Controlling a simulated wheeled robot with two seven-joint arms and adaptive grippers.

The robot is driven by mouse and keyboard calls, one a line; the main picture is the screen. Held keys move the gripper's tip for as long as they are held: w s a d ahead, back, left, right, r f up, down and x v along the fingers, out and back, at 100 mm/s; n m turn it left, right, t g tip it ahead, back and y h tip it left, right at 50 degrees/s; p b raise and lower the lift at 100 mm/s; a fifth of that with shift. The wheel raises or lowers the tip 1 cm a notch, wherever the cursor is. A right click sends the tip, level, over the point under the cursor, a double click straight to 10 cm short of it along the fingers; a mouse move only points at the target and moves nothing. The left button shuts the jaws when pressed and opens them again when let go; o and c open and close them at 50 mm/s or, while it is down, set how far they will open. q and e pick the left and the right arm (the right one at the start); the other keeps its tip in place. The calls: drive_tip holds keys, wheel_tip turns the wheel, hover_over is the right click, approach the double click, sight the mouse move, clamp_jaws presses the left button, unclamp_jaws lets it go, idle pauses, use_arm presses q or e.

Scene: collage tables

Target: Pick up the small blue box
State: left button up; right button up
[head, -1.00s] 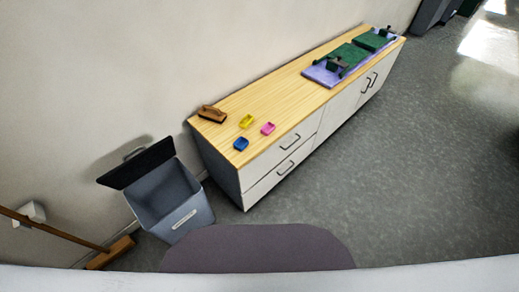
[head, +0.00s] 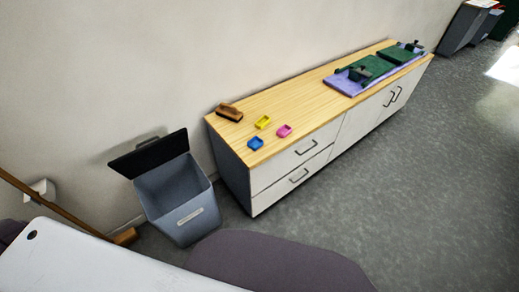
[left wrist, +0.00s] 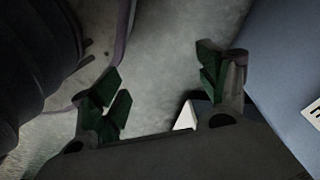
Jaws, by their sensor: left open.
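The small blue box (head: 255,143) sits on the wooden top of the low cabinet (head: 310,100), near its front left corner. A yellow box (head: 263,122) and a pink box (head: 284,131) lie close to it. My left gripper (left wrist: 160,90) shows only in the left wrist view, open and empty, with its green-tipped fingers wide apart over grey floor. It is not near the blue box in any view. My right gripper is in neither current view.
A brown brush-like block (head: 229,112) lies at the cabinet's back left. A purple mat (head: 352,88) with green items is further right. An open grey bin (head: 182,208) stands left of the cabinet. A dark rounded seat-like shape (head: 280,262) is in front. Floor at right is clear.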

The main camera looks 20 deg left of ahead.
drive_tip(key=w+a+r+t+b, duration=0.1)
drive_tip(key=w+r+b, duration=0.3)
drive_tip(key=r+b, duration=0.4)
drive_tip(key=w+a+r+b, duration=0.1)
drive_tip(key=w+r+b, duration=0.4)
drive_tip(key=r, duration=0.4)
use_arm(q)
drive_tip(key=w+d+r+m+t+h+b, duration=0.25)
drive_tip(key=w+r+t+h, duration=0.35)
drive_tip(key=w+r, duration=2.1)
drive_tip(key=w+a+r+t, duration=0.5)
drive_tip(key=w+a+r, duration=0.1)
drive_tip(key=w+r, duration=0.3)
drive_tip(key=shift+w+a+r+m, duration=0.3)
drive_tip(key=shift+w+a+m, duration=0.1)
drive_tip(key=shift+w, duration=0.2)
use_arm(e)
drive_tip(key=shift+y, duration=0.6)
drive_tip(key=s+a+f, duration=0.2)
drive_tip(key=a, duration=0.1)
drive_tip(key=shift+s+a, duration=0.25)
drive_tip(key=shift+s, duration=0.05)
use_arm(q)
drive_tip(key=shift+w, duration=0.1)
